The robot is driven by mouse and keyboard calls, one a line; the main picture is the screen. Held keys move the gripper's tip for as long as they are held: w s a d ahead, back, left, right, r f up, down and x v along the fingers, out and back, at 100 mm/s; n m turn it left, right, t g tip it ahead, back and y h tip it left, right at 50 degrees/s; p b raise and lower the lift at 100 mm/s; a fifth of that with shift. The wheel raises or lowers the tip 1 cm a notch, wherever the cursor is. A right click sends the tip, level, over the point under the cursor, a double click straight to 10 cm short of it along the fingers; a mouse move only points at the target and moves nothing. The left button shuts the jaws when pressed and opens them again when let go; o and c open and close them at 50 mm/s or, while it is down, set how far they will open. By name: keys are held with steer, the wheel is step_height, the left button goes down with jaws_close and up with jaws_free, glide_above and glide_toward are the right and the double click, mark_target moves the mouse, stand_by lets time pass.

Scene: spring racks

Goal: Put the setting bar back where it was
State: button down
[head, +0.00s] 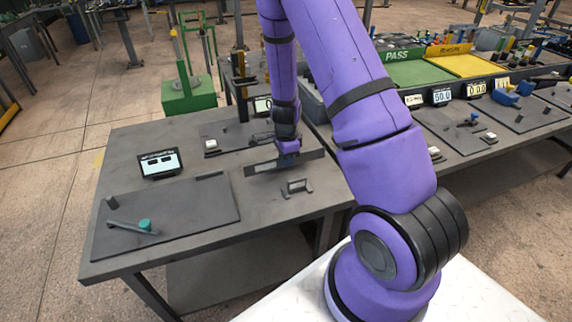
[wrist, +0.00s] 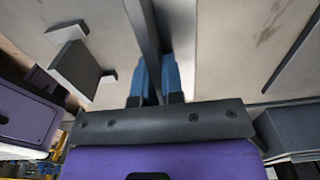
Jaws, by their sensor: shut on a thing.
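The setting bar is a long, flat dark-grey bar (head: 310,156) in the middle of the near table, under my gripper (head: 288,150). My gripper is shut on it near its middle. In the wrist view the bar (wrist: 144,28) runs up between the blue fingertips (wrist: 158,80), and its far end is out of frame. In the head view the bar lies nearly level, at or just above the tabletop; I cannot tell if it touches. A small grey two-post bracket (head: 297,187) stands in front of it and also shows in the wrist view (wrist: 75,62).
A dark plate (head: 190,205) with a teal-knobbed lever (head: 145,225) lies at the table's left. A small display (head: 160,164) and a white button (head: 211,143) stand behind. Clear tabletop (head: 275,215) lies in front of the bracket. More stations stand right, partly behind my arm.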

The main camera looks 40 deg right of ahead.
steer(key=shift+f, duration=1.15)
steer(key=shift+f, duration=0.15)
steer(key=c, duration=1.2)
jaws_free()
steer(key=shift+c, duration=0.2)
